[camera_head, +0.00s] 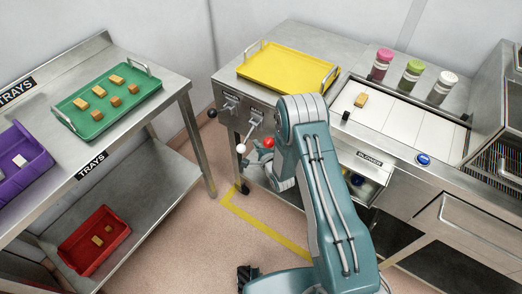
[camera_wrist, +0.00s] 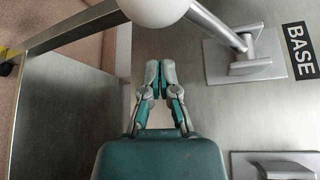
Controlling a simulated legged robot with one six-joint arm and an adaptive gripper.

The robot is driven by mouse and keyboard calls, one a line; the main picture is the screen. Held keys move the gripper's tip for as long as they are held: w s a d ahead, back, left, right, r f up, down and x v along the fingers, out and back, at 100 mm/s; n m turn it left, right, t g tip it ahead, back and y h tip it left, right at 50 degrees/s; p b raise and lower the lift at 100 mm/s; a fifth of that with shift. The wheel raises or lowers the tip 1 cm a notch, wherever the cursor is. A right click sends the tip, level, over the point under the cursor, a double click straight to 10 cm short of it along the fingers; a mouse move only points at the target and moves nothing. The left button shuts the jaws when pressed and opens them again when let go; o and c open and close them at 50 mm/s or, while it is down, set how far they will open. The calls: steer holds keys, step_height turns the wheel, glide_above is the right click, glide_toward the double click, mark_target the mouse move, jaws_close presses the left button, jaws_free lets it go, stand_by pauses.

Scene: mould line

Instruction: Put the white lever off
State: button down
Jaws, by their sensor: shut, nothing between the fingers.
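The white lever (camera_head: 241,149) is on the metal front of the bench below the yellow tray, its rod slanting down and left from its mount to the ball knob. In the wrist view its white ball (camera_wrist: 152,8) is large at the top edge, with the rod running right and down to a metal bracket beside a BASE label. My gripper (camera_wrist: 160,78) is shut and empty, its fingertips just below the ball in the picture. They look apart from it, but the depth gap is unclear. In the head view my arm mostly hides the gripper.
A black-knobbed lever (camera_head: 212,113) is left of the white one, and a red knob (camera_head: 268,143) is close to its right. A yellow tray (camera_head: 288,72) lies above. An open drawer (camera_head: 367,170) is right of my arm. Floor is clear between the benches.

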mark_target(247, 138)
steer(key=s+a, duration=0.1)
steer(key=s+a+r, duration=0.1)
steer(key=a, duration=0.1)
steer(key=shift+s+r, duration=0.1)
steer(key=shift+s, duration=0.15)
steer(key=shift+d+r, duration=0.1)
steer(key=shift+s+r+m+g, duration=0.15)
steer(key=shift+m+g, duration=0.35)
